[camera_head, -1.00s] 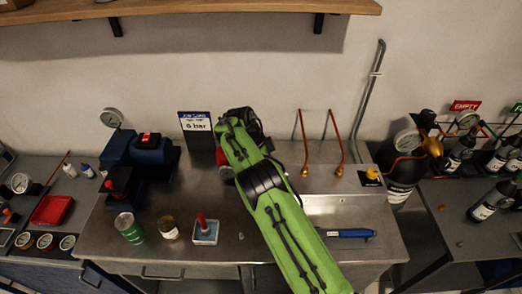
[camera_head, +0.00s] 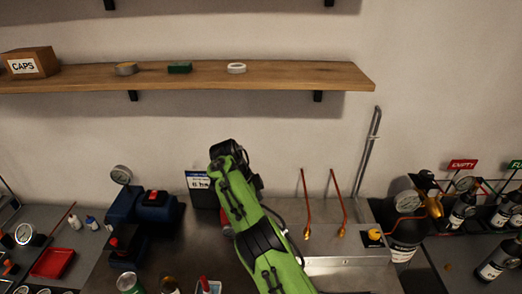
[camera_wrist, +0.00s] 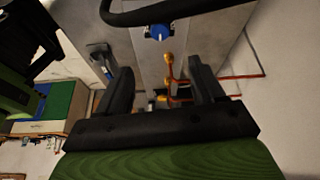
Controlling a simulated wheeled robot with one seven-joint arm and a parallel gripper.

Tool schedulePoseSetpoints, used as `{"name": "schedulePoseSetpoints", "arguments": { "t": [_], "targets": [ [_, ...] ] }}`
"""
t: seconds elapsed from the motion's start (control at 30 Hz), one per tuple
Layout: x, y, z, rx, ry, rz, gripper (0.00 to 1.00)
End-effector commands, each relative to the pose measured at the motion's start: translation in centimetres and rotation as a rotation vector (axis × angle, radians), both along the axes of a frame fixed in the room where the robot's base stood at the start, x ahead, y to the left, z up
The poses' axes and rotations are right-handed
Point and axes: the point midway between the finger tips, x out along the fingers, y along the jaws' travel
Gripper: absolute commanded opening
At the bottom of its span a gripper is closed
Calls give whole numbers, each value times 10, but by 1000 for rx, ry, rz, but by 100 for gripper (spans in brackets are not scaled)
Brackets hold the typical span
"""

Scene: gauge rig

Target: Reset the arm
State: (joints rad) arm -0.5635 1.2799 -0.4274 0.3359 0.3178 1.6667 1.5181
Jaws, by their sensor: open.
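My green arm reaches up over the steel bench in the head view. Its end is bent away at the top, so the fingers are hidden there. In the wrist view my gripper (camera_wrist: 163,95) shows two black fingers spread apart with nothing between them. Beyond the fingers are copper-coloured pipes with brass ends (camera_wrist: 169,72) and a blue knob (camera_wrist: 158,32), apart from the fingers.
The steel bench (camera_head: 205,248) holds a blue pump-like unit (camera_head: 150,207), a small sign (camera_head: 200,187) and two copper pipes (camera_head: 305,205). A wooden shelf (camera_head: 300,75) is above. A dark cylinder with a gauge (camera_head: 405,240) stands at right.

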Motion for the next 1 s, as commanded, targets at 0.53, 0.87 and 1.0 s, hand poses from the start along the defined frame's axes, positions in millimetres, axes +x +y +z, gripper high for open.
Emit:
{"name": "schedulePoseSetpoints", "arguments": {
  "t": [0.53,0.87,1.0],
  "targets": [
    [-93,-156,178,219,19,519,68],
    [-267,-186,185,124,-75,1100,68],
    [-328,-182,153,11,-90,1305,68]
  ]
}}
